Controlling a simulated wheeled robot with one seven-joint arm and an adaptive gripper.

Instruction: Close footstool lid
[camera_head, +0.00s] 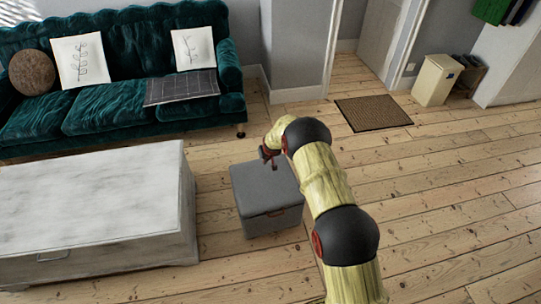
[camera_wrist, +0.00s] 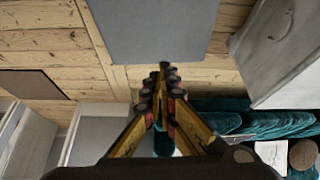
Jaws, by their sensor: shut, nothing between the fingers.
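The grey footstool (camera_head: 266,213) is a box on the floorboards in the middle of the head view. Its lid (camera_head: 262,186) lies flat on top and looks shut, with a small tab at the front edge. My gripper (camera_head: 269,158) is above the back part of the lid, with its fingers together and nothing between them. I cannot tell whether it touches the lid. In the wrist view a flat grey surface of the footstool (camera_wrist: 150,30) fills the top middle, just beyond the fingertips of my gripper (camera_wrist: 163,70).
A long pale chest-like table (camera_head: 90,205) stands close to the left of the footstool. A green sofa (camera_head: 110,95) with cushions is behind. A brown doormat (camera_head: 373,112) and a cream bin (camera_head: 437,80) are at the back right. The floor on the right is clear.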

